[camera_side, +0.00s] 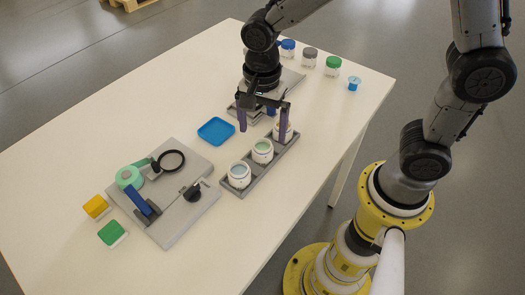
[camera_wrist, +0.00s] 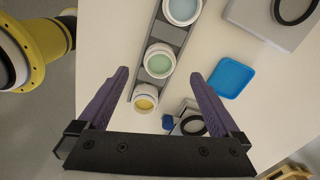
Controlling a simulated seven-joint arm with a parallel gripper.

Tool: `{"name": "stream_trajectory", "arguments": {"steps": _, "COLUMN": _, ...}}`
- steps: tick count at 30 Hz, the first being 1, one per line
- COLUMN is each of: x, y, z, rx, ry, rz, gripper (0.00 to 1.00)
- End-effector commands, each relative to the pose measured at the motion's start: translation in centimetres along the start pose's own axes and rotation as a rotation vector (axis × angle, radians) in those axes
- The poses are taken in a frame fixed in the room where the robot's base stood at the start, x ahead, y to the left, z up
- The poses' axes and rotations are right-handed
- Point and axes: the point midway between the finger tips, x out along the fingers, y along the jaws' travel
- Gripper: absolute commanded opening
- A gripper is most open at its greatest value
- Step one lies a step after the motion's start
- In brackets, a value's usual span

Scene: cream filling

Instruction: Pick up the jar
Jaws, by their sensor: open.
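Three open white jars stand in a row in a grey rack (camera_side: 262,176). The jar with yellow filling (camera_side: 281,131) is at the far end, the one with green filling (camera_side: 262,152) in the middle, the one with pale blue filling (camera_side: 239,174) at the near end. My gripper (camera_side: 263,134) is open and empty above the far end of the rack, and one finger partly hides the yellow jar. In the wrist view the yellow jar (camera_wrist: 145,99) lies between the lines of the purple fingers (camera_wrist: 158,80), nearer the left finger, with the green jar (camera_wrist: 159,60) beyond.
A blue square tray (camera_side: 216,131) lies left of the rack. A grey fixture plate (camera_side: 185,215) with a black ring and mint-green roll is at the front left. Yellow (camera_side: 96,206) and green (camera_side: 112,233) blocks lie beside it. Several lidded jars (camera_side: 310,57) stand at the back.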

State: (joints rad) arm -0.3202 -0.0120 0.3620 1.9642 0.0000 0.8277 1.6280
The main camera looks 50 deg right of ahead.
Motion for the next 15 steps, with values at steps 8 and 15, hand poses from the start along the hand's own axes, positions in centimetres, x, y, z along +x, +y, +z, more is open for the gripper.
{"name": "stream_trajectory", "arguments": {"steps": 8, "x": 2.1, "y": 0.1, "z": -0.1, "rx": 0.0, "ry": 0.0, "rz": 0.003, "gripper": 0.99}}
{"name": "stream_trajectory", "arguments": {"steps": 15, "x": 5.5, "y": 0.1, "z": -0.1, "rx": 0.0, "ry": 0.0, "rz": 0.004, "gripper": 0.99}}
